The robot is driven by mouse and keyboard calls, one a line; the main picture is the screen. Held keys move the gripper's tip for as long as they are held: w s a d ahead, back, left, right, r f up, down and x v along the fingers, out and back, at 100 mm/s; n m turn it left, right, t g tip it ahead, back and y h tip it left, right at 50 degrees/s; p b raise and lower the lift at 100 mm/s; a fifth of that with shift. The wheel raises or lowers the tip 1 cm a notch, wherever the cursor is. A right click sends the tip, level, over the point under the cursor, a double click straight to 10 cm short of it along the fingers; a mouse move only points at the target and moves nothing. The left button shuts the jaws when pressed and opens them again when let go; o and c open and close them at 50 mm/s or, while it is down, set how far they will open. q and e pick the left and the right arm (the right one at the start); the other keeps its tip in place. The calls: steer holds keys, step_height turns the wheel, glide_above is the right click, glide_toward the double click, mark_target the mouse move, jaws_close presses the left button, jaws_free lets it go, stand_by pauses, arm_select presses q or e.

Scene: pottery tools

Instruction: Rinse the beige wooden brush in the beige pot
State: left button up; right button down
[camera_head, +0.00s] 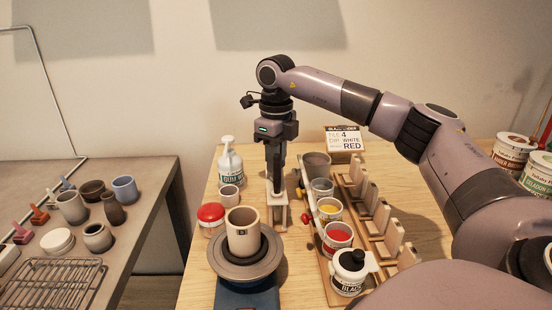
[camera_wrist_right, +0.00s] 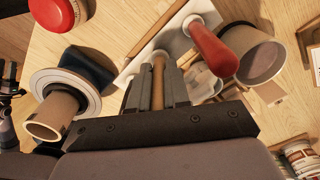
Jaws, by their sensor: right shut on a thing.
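My right gripper (camera_head: 276,185) points straight down over a narrow pale holder (camera_head: 279,219) on the wooden table. In the right wrist view the gripper (camera_wrist_right: 158,90) is shut on a beige wooden brush handle (camera_wrist_right: 158,68). The brush's lower end is hidden, so I cannot tell whether it touches the holder. A taupe-beige pot (camera_head: 316,163) stands right of the gripper at the back of the jar row; it also shows open in the wrist view (camera_wrist_right: 272,60). Another beige pot (camera_head: 242,238) sits on the wheel (camera_head: 226,265).
A red-handled tool (camera_wrist_right: 212,48) lies close beside the held brush. Yellow (camera_head: 329,208), red (camera_head: 338,235) and black (camera_head: 350,271) glaze jars stand to the right.

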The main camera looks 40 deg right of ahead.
steer(key=shift+f, duration=0.25)
stand_by(0.6)
steer(key=c, duration=1)
jaws_free()
steer(key=shift+r, duration=3.55)
